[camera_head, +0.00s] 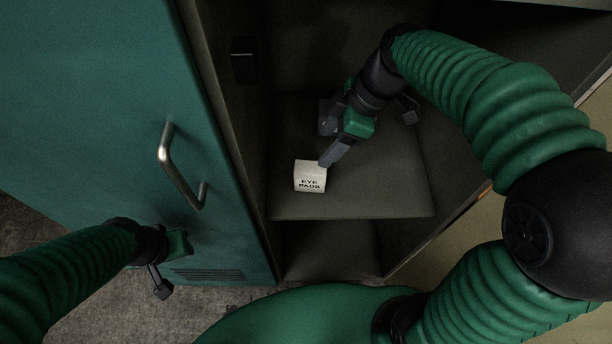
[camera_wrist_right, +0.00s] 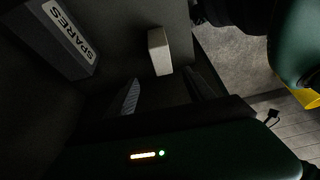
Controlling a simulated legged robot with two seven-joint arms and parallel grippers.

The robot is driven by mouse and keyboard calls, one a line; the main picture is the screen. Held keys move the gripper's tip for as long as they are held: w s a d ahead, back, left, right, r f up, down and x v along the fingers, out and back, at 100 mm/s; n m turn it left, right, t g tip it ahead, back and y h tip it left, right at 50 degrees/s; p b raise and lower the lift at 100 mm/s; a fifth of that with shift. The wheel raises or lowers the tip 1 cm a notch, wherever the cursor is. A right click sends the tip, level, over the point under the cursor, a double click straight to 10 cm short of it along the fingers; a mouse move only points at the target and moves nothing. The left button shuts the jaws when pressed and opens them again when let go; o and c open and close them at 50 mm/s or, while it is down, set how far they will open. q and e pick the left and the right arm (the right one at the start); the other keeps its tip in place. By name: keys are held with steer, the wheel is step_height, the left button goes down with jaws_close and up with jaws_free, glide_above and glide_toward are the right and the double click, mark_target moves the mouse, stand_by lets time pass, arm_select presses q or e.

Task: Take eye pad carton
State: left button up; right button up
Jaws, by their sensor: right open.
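The eye pad carton (camera_head: 310,176) is a small white box with dark "EYE PADS" lettering. It sits near the front left of a shelf inside the open cabinet. My right gripper (camera_head: 323,148) reaches in over the shelf, open, with one fingertip close to the carton's right upper side in the head view. In the right wrist view the carton (camera_wrist_right: 160,52) stands just ahead of the open fingers (camera_wrist_right: 162,78), roughly in line with the gap; I cannot tell if anything touches. My left gripper (camera_head: 170,262) is low at the left, outside the cabinet; its jaw opening is unclear.
The shelf (camera_head: 400,195) has bare room right of the carton. A dark box labelled "SPARES" (camera_wrist_right: 62,38) shows in the right wrist view. The green cabinet door (camera_head: 90,90) with its metal handle (camera_head: 168,160) stands at the left. A lower compartment (camera_head: 325,250) lies below the shelf.

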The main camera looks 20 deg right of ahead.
mark_target(314, 167)
steer(key=f, duration=0.3)
steer(key=f+b, duration=0.1)
steer(key=shift+w+a+f, duration=0.1)
steer(key=shift+w+f, duration=0.2)
steer(key=shift+f, duration=0.05)
steer(key=x, duration=0.2)
steer(key=b+x, duration=0.1)
steer(key=x, duration=0.1)
steer(key=a+b+x, duration=0.1)
steer(key=x, duration=0.1)
steer(key=shift+s+a+f, duration=0.15)
steer(key=shift+s, duration=0.15)
steer(key=shift+w+f, duration=0.1)
steer(key=shift+f, duration=0.3)
steer(key=shift+d, duration=0.25)
steer(key=shift+a, duration=0.25)
steer(key=c, duration=1.2)
arm_select(q)
steer(key=f, duration=0.3)
steer(key=shift+s+d+f, duration=0.15)
steer(key=shift+d+f, duration=0.15)
steer(key=shift+f, duration=0.05)
arm_select(e)
steer(key=shift+d, duration=0.1)
jaws_close()
